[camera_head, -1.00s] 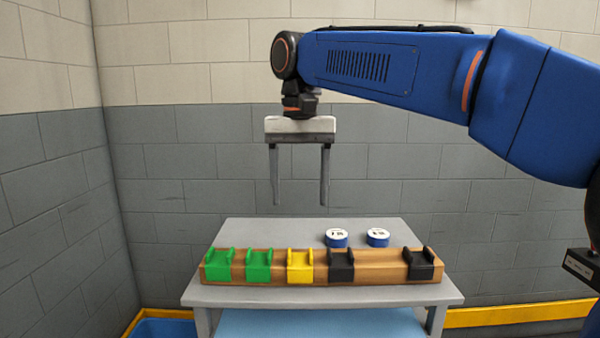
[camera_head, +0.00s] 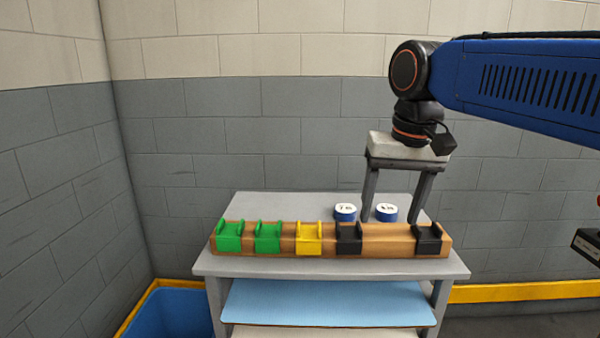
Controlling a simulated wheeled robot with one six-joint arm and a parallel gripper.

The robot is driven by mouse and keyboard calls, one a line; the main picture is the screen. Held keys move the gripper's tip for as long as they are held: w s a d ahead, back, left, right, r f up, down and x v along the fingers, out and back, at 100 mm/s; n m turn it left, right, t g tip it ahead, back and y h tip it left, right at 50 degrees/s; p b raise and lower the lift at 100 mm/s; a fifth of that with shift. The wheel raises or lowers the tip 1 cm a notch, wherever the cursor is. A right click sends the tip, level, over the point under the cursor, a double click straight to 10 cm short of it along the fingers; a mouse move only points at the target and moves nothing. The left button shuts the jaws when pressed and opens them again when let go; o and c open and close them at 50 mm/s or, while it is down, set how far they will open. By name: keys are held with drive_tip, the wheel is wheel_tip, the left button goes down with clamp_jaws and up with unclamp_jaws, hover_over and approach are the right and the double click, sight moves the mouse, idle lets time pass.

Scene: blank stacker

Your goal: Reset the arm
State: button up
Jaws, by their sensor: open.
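My gripper (camera_head: 391,219) hangs from my blue arm on the right side of the view, pointing down. Its two grey fingers are spread apart with nothing between them that I can see it holding. In the picture the fingertips overlap the right part of the table, near two small blue discs with white tops, the left disc (camera_head: 344,212) and the right disc (camera_head: 386,212). The right disc shows between the fingers; I cannot tell how far the fingertips are above or in front of it.
A grey table (camera_head: 290,206) carries a wooden rail (camera_head: 378,246) with green (camera_head: 229,238), yellow (camera_head: 309,239) and black (camera_head: 348,239) holders. A light blue shelf (camera_head: 325,305) lies below. A blue bin (camera_head: 178,315) stands at lower left. Brick walls close off the back and left.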

drive_tip(key=s+d+f+t, duration=0.1)
drive_tip(key=s+d+f, duration=0.5)
drive_tip(key=f, duration=0.5)
drive_tip(key=s+d+f+t, duration=0.1)
drive_tip(key=s+d+f, duration=0.4)
drive_tip(key=s+f, duration=0.3)
wheel_tip(320, 180, down, 3)
drive_tip(key=shift+d+r+t+h, duration=0.15)
drive_tip(key=shift+d+t+h, duration=0.15)
drive_tip(key=shift+d+t, duration=0.1)
